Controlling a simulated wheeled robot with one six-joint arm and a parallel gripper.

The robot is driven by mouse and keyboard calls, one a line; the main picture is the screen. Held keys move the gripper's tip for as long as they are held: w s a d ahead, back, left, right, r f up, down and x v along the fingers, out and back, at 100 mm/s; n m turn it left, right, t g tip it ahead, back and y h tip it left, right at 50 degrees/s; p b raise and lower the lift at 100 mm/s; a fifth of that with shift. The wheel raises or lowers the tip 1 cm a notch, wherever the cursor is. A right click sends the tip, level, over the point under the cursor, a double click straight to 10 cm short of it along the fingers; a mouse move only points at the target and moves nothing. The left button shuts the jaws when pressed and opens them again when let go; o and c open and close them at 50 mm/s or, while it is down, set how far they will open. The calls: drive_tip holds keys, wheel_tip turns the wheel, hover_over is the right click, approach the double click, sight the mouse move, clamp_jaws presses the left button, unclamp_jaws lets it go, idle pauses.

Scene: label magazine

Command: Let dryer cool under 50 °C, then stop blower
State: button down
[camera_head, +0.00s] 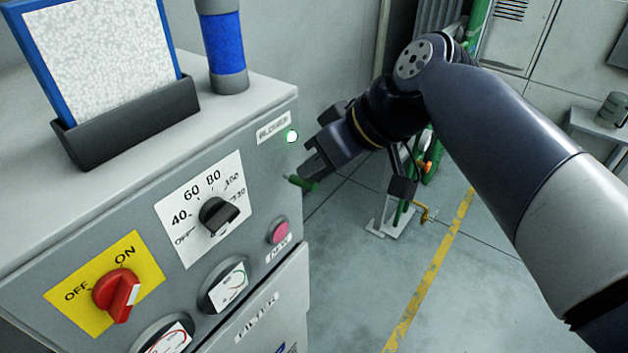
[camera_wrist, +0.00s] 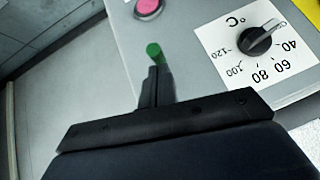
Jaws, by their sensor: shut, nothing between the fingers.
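The dryer's grey front panel (camera_head: 262,168) is at the left in the head view. A label reading BLOWER (camera_head: 273,127) sits beside a lit green-white lamp (camera_head: 292,136). Below them a green-tipped lever (camera_head: 304,184) sticks out; its tip also shows in the wrist view (camera_wrist: 154,50). My gripper (camera_head: 312,172) is shut and empty, close to the lever; contact cannot be told. The black temperature knob (camera_head: 218,214) has its bar along the OFF line in the wrist view (camera_wrist: 259,40). A round gauge (camera_head: 225,286) shows below; its reading is too small to tell.
A red OFF/ON switch (camera_head: 117,294) on a yellow plate and a pink button (camera_head: 279,231) are on the same panel. A blue-framed plate (camera_head: 100,50) and a blue-filled cylinder (camera_head: 225,50) stand on top. Open floor (camera_head: 350,290) lies to the right.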

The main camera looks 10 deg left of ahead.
drive_tip(key=f+y+b, duration=0.1)
drive_tip(key=y+b, duration=0.1)
drive_tip(key=b, duration=0.5)
drive_tip(key=d+f+t+y+b, duration=0.1)
drive_tip(key=f+y+b, duration=0.1)
drive_tip(key=b, duration=0.5)
drive_tip(key=f+t+y+b, duration=0.1)
drive_tip(key=y+b, duration=0.2)
drive_tip(key=b, duration=0.3)
drive_tip(key=shift+s+d+f+n+b, duration=0.2)
drive_tip(key=shift+s+f+n+b, duration=0.05)
drive_tip(key=shift+f+n+b, duration=0.15)
drive_tip(key=shift+f+b, duration=0.2)
drive_tip(key=shift+b, duration=0.3)
